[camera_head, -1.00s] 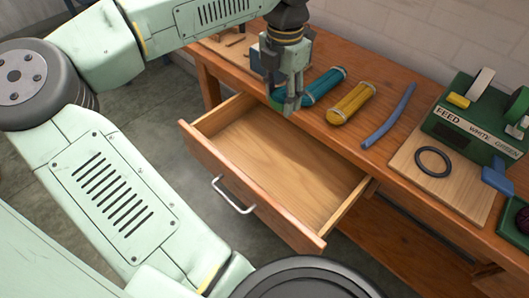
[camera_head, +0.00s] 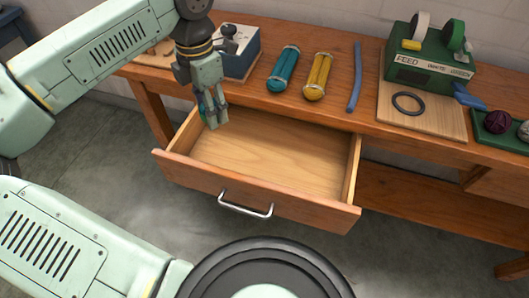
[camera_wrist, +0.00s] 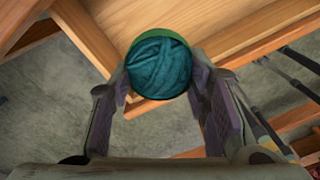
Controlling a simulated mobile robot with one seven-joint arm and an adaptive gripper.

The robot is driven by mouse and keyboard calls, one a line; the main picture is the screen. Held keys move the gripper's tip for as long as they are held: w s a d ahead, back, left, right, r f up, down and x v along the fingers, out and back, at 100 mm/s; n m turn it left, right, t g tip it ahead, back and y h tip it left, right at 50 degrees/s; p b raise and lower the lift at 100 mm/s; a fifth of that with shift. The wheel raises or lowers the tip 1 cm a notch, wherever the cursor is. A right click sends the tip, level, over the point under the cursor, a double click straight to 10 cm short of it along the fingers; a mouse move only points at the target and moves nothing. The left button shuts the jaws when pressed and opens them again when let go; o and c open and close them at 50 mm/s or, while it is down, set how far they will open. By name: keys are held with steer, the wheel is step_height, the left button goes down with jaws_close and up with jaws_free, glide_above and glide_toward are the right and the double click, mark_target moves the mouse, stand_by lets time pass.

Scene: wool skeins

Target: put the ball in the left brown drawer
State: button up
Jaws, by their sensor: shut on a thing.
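The ball is a dark teal ball of wool (camera_wrist: 160,66) with a green rim. In the wrist view it sits between the two fingers of my gripper (camera_wrist: 160,100), which is shut on it. In the head view my gripper (camera_head: 213,122) is above the left back part of the open drawer, and the ball is mostly hidden behind the fingers. The brown drawer (camera_head: 270,160) is pulled out, its bare wooden floor is empty, and a metal handle (camera_head: 246,208) is on its front. The drawer's edge also shows in the wrist view (camera_wrist: 150,110).
On the bench (camera_head: 340,112) lie a teal skein (camera_head: 284,70), a yellow skein (camera_head: 318,78) and a blue rod (camera_head: 355,80). A blue-sided box (camera_head: 238,52) stands close behind my gripper. A green feeder (camera_head: 430,55), black ring (camera_head: 408,102) and purple ball (camera_head: 497,122) are at right.

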steer(key=s+d+f+m+b, duration=0.25)
steer(key=d+f+m, duration=0.45)
steer(key=d+m, duration=0.45)
steer(key=p, duration=0.1)
glide_above(259, 170)
step_height(259, 170, down, 5)
steer(key=shift+f, duration=0.1)
steer(key=shift+f+p, duration=0.3)
steer(key=shift+f, duration=1.8)
steer(key=shift+f, duration=0.15)
steer(key=o, duration=1.2)
steer(key=shift+o, duration=0.2)
step_height(259, 170, up, 12)
steer(key=b, duration=0.1)
steer(key=shift+r, duration=0.2)
